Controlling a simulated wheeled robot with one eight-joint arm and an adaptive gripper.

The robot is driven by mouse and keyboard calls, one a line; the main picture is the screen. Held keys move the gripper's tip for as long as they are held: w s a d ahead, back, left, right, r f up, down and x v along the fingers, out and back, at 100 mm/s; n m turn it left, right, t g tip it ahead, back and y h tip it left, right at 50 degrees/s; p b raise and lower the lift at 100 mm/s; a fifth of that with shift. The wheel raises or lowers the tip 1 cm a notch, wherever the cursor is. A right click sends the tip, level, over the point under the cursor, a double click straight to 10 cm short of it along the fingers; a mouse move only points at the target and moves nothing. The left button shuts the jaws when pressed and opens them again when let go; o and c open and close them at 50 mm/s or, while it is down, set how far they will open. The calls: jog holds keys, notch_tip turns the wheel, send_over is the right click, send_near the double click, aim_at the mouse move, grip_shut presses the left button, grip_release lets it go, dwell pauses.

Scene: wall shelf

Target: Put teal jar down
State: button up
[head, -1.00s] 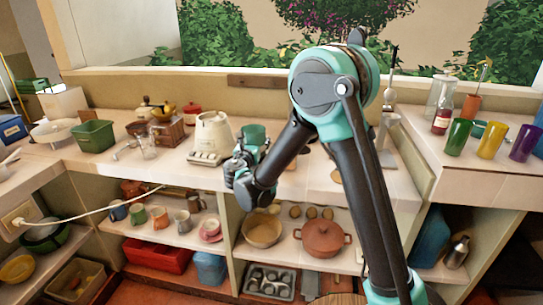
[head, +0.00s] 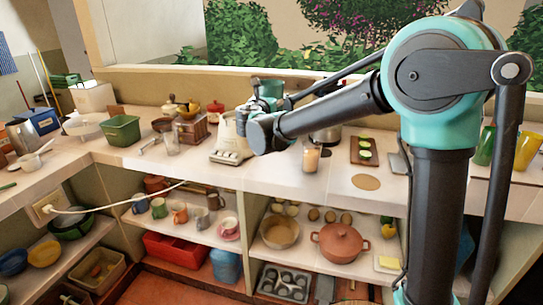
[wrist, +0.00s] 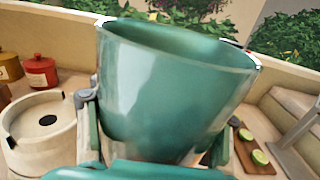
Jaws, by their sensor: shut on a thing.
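The teal jar (wrist: 172,85) fills the middle of the wrist view, upright with a slight tilt and its wide rim at the top. My gripper (wrist: 155,130) is shut on it, with one finger on each side. In the head view the jar (head: 271,88) shows small above my gripper (head: 266,106), over the back part of the counter (head: 240,178). My gripper and wrist hide its lower part, so I cannot tell whether its base touches anything.
A cream appliance (head: 230,135) stands close to the left of my gripper. A glass jar (head: 311,157), a pot (head: 327,134) and a board with green slices (head: 365,150) are to the right. A round tan mat (head: 366,182) lies on clear counter near the front edge.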

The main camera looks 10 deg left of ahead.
notch_tip(320, 180, down, 19)
jog(key=shift+r, duration=0.15)
dwell(0.4)
jog(key=o, duration=1.7)
jog(key=s, duration=1.2)
jog(key=shift+a, duration=0.2)
jog(key=shift+s, duration=0.1)
